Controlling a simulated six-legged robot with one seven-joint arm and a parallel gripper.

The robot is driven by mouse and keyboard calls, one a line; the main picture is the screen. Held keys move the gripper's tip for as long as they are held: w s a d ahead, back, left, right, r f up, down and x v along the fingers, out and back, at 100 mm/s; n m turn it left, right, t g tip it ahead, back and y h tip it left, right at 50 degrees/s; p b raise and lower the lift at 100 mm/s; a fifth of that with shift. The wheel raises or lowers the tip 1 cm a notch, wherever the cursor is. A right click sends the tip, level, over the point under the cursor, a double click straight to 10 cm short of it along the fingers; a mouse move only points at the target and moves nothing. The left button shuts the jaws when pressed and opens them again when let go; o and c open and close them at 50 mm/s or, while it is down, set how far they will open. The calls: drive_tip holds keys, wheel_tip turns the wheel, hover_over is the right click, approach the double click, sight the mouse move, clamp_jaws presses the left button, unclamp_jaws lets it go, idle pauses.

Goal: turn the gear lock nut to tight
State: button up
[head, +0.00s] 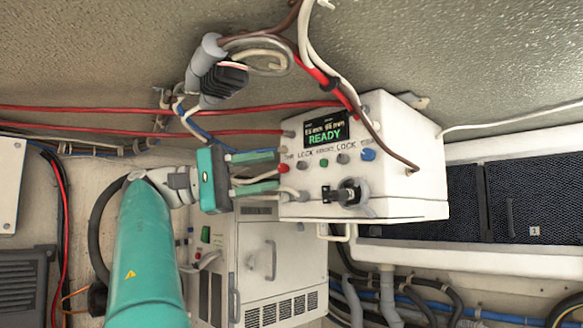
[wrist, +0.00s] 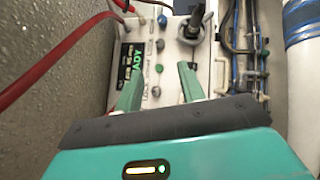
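The white control box (head: 408,150) carries a row of small knobs under a lit display (head: 326,128) that shows READY in green. The row has a red knob (head: 283,168), a green knob (head: 324,162), a blue knob (head: 368,154) and grey ones between. A black fitting with a grey collar (head: 352,191) sits below the row; it also shows in the wrist view (wrist: 192,26). No part is readably labelled gear lock nut, so I cannot tell which it is. My gripper (head: 278,170) is open at the panel's left side, its fingers apart and seemingly empty.
Red and brown cables (head: 330,85) hang across the box's top and front. A lower white cabinet (head: 262,265) stands beneath with a handle. Blue and grey hoses (head: 430,306) run at lower right. Dark panels (head: 450,205) lie to the right.

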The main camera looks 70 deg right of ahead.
drive_tip(key=shift+v, duration=0.9)
drive_tip(key=w+d+f+n+t+h, duration=0.2)
drive_tip(key=w+f+n+t+h, duration=0.45)
drive_tip(key=f+n+t, duration=0.3)
drive_tip(key=w+a+f+n+t+y, duration=0.1)
drive_tip(key=w+a+f+t, duration=0.1)
drive_tip(key=a+f+t, duration=0.3)
drive_tip(key=w+a+f+n+t+y, duration=0.1)
drive_tip(key=w+f+n+t, duration=0.15)
drive_tip(key=f, duration=0.55)
drive_tip(key=s+a+f+t+y, duration=0.1)
drive_tip(key=a+f+y, duration=0.3)
drive_tip(key=a+f, duration=0.6)
drive_tip(key=s+a+f+m+t+y, duration=0.1)
drive_tip(key=s+a+f+t+y, duration=0.1)
drive_tip(key=a+f, duration=0.8)
drive_tip(key=s+a+f+t+y, duration=0.1)
drive_tip(key=a+f+t+y, duration=0.3)
drive_tip(key=a+f, duration=0.7)
drive_tip(key=shift+s+f+m+y, duration=0.35)
drive_tip(key=shift+f+y, duration=0.15)
drive_tip(key=shift+y, duration=0.65)
